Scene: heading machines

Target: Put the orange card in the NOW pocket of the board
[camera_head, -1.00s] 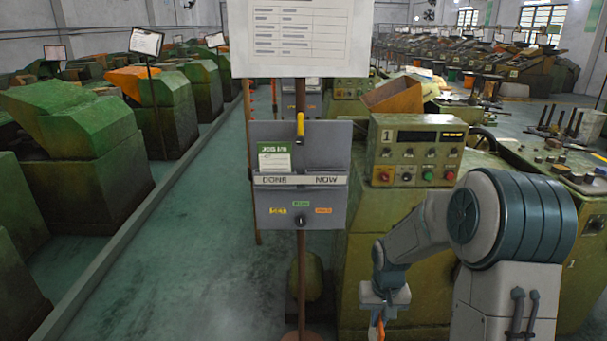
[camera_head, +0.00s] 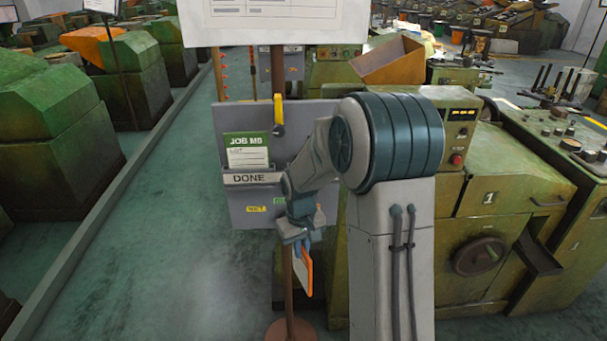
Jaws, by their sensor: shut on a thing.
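The grey board (camera_head: 238,211) stands on a brown post, with a yellow piece at its top. A green-headed card marked JOB M8 (camera_head: 247,150) is in its DONE pocket (camera_head: 251,178) on the left. My arm covers the right part of the board, so the NOW pocket is hidden. My gripper (camera_head: 300,248) points down, in front of and below the board's right half. It is shut on the orange card (camera_head: 306,271), which hangs below the fingers, tilted, in front of the post. The card is clear of the board.
A white printed sheet (camera_head: 275,24) hangs above the board. The post has a round brown base (camera_head: 290,330). A green machine marked 1 (camera_head: 490,220) stands to the right. The floor (camera_head: 180,270) to the left of the board is open, up to a low kerb (camera_head: 85,240).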

